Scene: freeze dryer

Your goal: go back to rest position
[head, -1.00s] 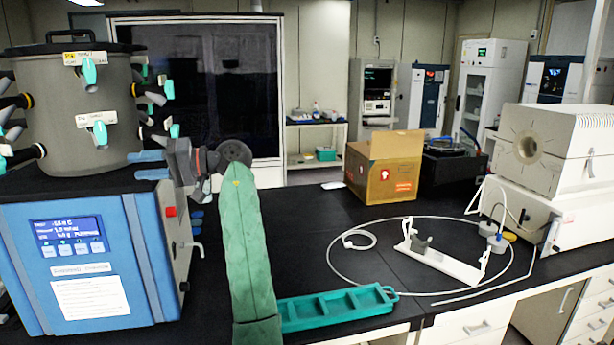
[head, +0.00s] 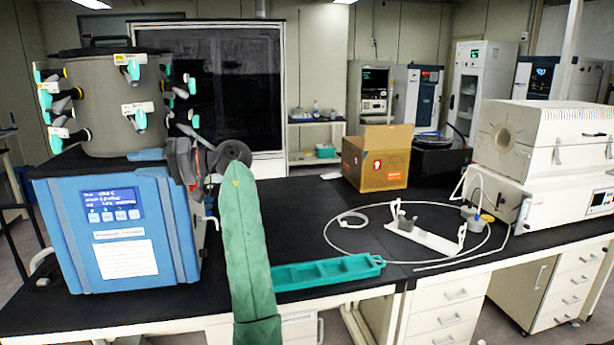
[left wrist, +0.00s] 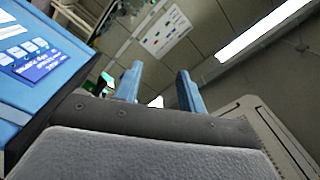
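My left gripper (head: 160,158) shows in the head view at the end of my green-sleeved arm, in front of the upper part of the blue freeze dryer (head: 120,235). In the left wrist view its two blue fingers (left wrist: 158,88) stand apart with nothing held between them. The freeze dryer's blue side and display (left wrist: 35,60) show at the left of that view, close beside the gripper. The head view does not make clear whether the gripper touches the machine. My right gripper is in neither view.
A grey chamber with several teal-handled valves (head: 110,110) tops the freeze dryer. A teal tray (head: 330,271) lies near the front edge of the black bench (head: 300,210). A white stand (head: 425,236), looped tubing, a cardboard box (head: 378,158) and a white furnace (head: 540,150) occupy the right.

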